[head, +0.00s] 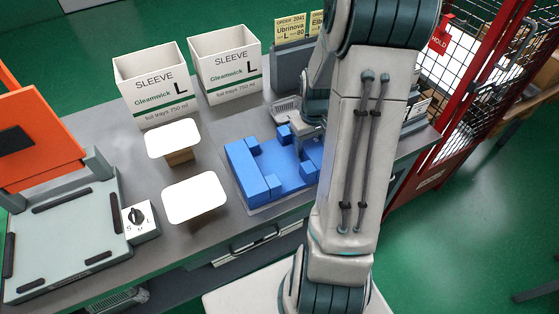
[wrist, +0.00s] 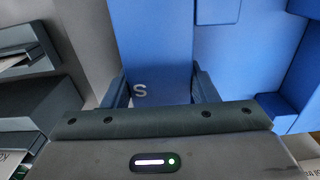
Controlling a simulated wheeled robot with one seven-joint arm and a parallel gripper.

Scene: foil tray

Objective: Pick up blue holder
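The blue holder (head: 262,181) lies on a grey plate on the bench in the head view, with raised blue blocks around its flat middle. My gripper (head: 303,137) is at its far side, partly hidden by my arm. In the wrist view, a blue block marked S (wrist: 153,50) lies between the two fingers of my gripper (wrist: 161,88). The fingers flank it closely; whether they press on it cannot be told. More blue blocks (wrist: 275,60) show at the right of the wrist view. My arm hides the holder's right part in the head view.
Two white sleeve boxes (head: 150,82) (head: 224,60) stand at the back. Two white-topped pads (head: 195,198) (head: 173,139) are left of the holder. An orange-lidded machine (head: 65,225) and a S/M/L dial box (head: 141,221) stand farther left. A red-framed cage (head: 455,100) is at the right.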

